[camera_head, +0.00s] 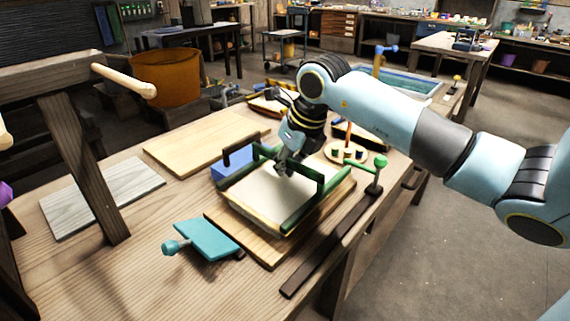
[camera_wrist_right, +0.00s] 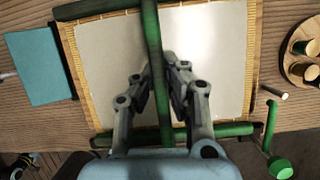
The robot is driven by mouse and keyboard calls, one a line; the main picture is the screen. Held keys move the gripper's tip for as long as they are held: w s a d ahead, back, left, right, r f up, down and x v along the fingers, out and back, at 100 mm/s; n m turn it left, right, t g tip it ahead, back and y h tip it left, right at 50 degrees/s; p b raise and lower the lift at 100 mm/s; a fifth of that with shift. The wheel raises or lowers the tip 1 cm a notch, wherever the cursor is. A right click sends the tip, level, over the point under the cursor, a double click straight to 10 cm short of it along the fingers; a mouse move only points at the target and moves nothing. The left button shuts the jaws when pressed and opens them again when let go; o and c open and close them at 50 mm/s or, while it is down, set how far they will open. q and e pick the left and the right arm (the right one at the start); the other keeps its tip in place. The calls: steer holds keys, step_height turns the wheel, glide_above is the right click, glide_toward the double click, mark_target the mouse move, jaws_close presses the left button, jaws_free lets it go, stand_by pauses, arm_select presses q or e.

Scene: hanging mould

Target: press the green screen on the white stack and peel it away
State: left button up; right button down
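The green screen (camera_head: 295,217) is a flat frame with green edge bars and a raised green handle across its middle. In the head view it lies level over the pale stack (camera_head: 250,208) on a wooden board. In the right wrist view, the green handle (camera_wrist_right: 152,40) runs between my fingers over a white sheet with a bamboo-like border (camera_wrist_right: 72,55). My right gripper (camera_head: 283,166) is at the handle's middle; its fingers (camera_wrist_right: 160,68) close in on both sides of the bar. They hide part of it. Contact beneath the screen is hidden. My left gripper is out of view.
A teal plate with a knob (camera_head: 207,240) lies left of the board (camera_head: 272,258). A round tray of cups (camera_head: 345,153) and blue box (camera_head: 228,170) are behind. A wooden stand (camera_head: 85,170) rises left.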

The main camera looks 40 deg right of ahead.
steer(key=shift+f+b, duration=0.75)
steer(key=shift+f, duration=0.15)
stand_by(1.4)
steer(key=shift+r, duration=0.15)
steer(key=shift+r+p, duration=0.95)
steer(key=shift+r, duration=0.25)
steer(key=shift+r, duration=0.15)
step_height(320, 180, up, 7)
steer(key=p, duration=0.4)
steer(key=shift+p, duration=0.4)
steer(key=shift+f, duration=0.2)
